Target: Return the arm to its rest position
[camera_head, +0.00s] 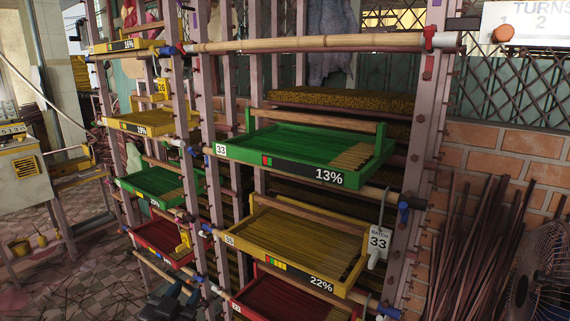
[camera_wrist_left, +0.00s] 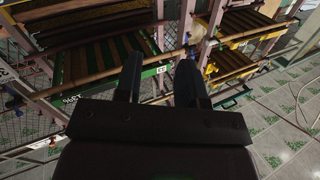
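My left gripper (camera_head: 180,291) shows as dark fingers at the bottom edge of the head view, low in front of the left rack column. In the left wrist view its two black fingers (camera_wrist_left: 158,68) stand apart with nothing between them, so it is open and empty. The rest of the left arm is cut off by the frame. My right arm and right gripper are in neither view.
A tall rack holds a green tray (camera_head: 300,148) marked 33 and 13%, a yellow tray (camera_head: 285,262) marked 22%, and a red tray (camera_head: 160,243). Tiled floor (camera_head: 75,258) is open at left. A fan (camera_head: 545,270) stands right.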

